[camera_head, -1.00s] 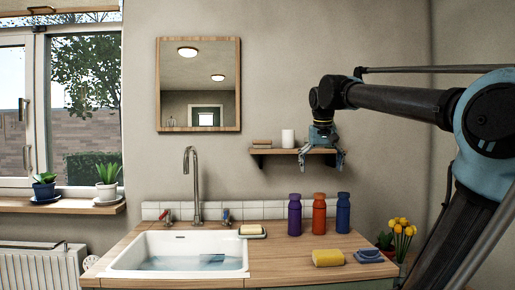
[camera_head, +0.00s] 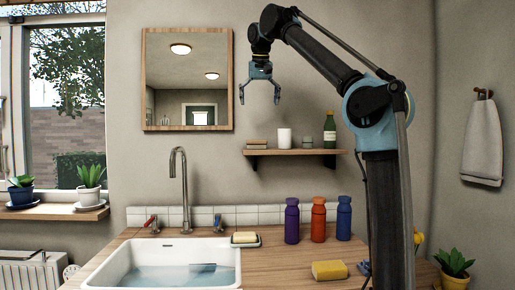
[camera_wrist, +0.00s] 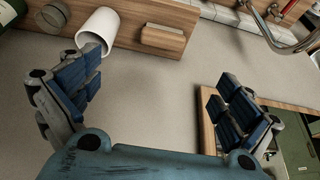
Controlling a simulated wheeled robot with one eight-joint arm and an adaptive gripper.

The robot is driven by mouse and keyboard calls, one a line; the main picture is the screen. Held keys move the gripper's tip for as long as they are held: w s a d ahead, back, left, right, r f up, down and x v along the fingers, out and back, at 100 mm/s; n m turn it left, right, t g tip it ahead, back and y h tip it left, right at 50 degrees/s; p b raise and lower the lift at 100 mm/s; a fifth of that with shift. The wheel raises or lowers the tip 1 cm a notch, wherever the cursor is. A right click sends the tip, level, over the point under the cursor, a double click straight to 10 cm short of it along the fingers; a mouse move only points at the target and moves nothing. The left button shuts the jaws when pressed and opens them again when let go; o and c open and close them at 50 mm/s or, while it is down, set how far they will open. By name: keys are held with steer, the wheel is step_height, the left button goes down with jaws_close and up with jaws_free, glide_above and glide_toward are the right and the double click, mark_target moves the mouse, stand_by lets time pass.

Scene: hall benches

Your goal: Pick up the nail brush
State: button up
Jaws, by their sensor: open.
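A small flat wooden block that looks like the nail brush (camera_head: 257,142) lies on the left end of the wall shelf (camera_head: 300,152). It also shows in the wrist view (camera_wrist: 162,40), lying on the shelf next to a white cup; bristles cannot be made out clearly. My gripper (camera_head: 260,98) hangs in the air above the left part of the shelf, fingers pointing down, clear of everything. In the wrist view my gripper (camera_wrist: 158,100) is open, with its two blue-padded fingers wide apart and nothing between them.
The white cup (camera_head: 284,138), a small jar (camera_head: 307,142) and a green bottle (camera_head: 329,131) stand on the shelf. The mirror (camera_head: 187,80) is left of my gripper. Below are a tap (camera_head: 180,190), a sink, soap (camera_head: 244,238), several bottles and a yellow sponge (camera_head: 329,270).

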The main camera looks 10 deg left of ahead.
glide_above(257, 144)
steer(key=f, duration=1.1)
steer(key=shift+s+d, duration=0.1)
steer(key=shift+s, duration=0.25)
steer(key=shift+w+x, duration=0.2)
steer(key=shift+x, duration=1.15)
steer(key=shift+w+x, duration=0.2)
steer(key=shift+x, duration=1.1)
steer(key=shift+r, duration=0.2)
steer(key=c, duration=1.1)
